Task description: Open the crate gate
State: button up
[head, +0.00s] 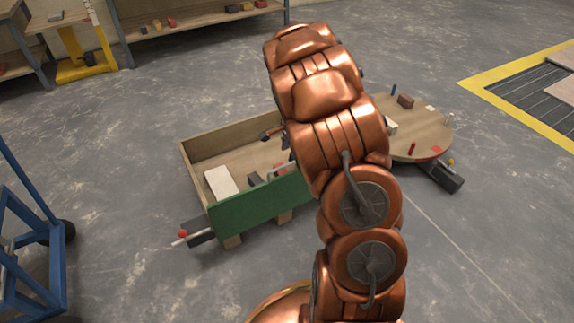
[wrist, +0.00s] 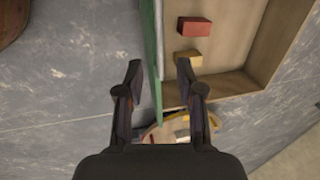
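The wooden crate (head: 205,145) lies low on the floor, with a green gate panel (head: 245,208) along its near side. The panel stands upright and its left end meets the crate's left corner; its right part is hidden behind my arm. In the wrist view the green panel (wrist: 151,45) runs between the two fingers of my gripper (wrist: 159,70). The fingers are spread, one on each side, with visible gaps; I see no clear contact. In the head view my arm hides most of the gripper.
The crate holds a white slab (head: 221,182), a red block (wrist: 194,27) and a yellow block (wrist: 188,58). A round wooden table (head: 425,130) with small items stands right of it. A blue frame (head: 30,235) is at left. The floor in front is clear.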

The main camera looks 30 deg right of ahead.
aim_at(287, 165)
jog(key=f+b, duration=0.1)
jog(key=f, duration=0.2)
jog(key=w+f+b, duration=0.1)
jog(key=f, duration=0.2)
jog(key=shift+w+f, duration=0.15)
jog(key=shift+f, duration=0.2)
jog(key=shift+c, duration=0.3)
grip_shut()
